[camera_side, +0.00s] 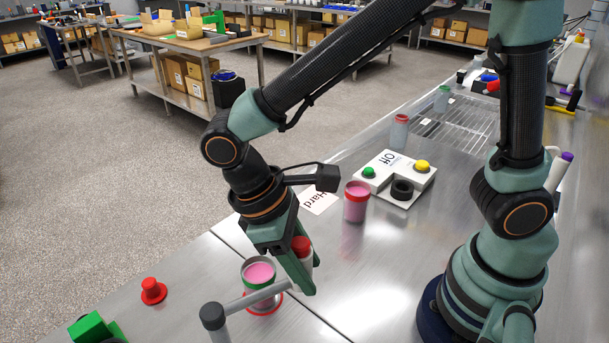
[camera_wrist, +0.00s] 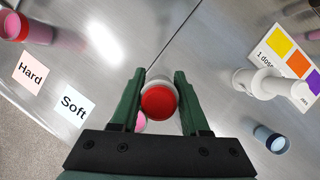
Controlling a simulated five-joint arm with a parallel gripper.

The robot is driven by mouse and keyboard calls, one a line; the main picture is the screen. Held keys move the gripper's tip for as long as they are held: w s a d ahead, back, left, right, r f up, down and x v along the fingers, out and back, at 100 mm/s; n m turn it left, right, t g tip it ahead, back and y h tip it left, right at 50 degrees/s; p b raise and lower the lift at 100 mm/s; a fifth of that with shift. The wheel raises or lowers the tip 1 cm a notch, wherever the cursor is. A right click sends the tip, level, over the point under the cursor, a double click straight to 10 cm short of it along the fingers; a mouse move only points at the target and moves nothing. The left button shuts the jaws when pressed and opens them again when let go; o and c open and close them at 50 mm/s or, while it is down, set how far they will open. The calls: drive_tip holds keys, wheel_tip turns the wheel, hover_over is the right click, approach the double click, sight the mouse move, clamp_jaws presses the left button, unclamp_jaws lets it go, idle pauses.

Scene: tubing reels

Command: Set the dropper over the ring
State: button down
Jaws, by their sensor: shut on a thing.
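My gripper (camera_side: 304,280) points down at the front of the bench. In the wrist view its green fingers (camera_wrist: 158,105) are shut on a red-topped, pale-bodied piece, which I take to be the dropper (camera_wrist: 159,102). Its red top (camera_side: 301,245) also shows in the side view, partly behind a finger. Beside and left of the fingers stands a green-rimmed cup with pink contents (camera_side: 259,272). A red ring (camera_side: 264,311) circles its foot on the bench. A pale horizontal bar (camera_side: 248,300) from a dark-capped post (camera_side: 212,316) reaches towards the fingers; its far end is hidden.
A red-rimmed pink jar (camera_side: 356,203) and a button box (camera_side: 396,176) stand farther back. A small red piece (camera_side: 153,291) and a green block (camera_side: 92,328) lie at front left. Hard (camera_wrist: 30,74) and Soft (camera_wrist: 75,105) cards lie flat.

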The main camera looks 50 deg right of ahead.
drive_tip(key=shift+w, duration=0.25)
idle(0.7)
drive_tip(key=shift+w+d+n, duration=0.25)
drive_tip(key=shift+w+n, duration=0.45)
drive_tip(key=shift+w, duration=0.1)
drive_tip(key=w, duration=0.8)
drive_tip(key=shift+w+a+y, duration=0.2)
drive_tip(key=shift+w+y, duration=0.05)
drive_tip(key=shift+y, duration=0.05)
drive_tip(key=shift+c, duration=2.2)
unclamp_jaws()
drive_tip(key=shift+r, duration=0.1)
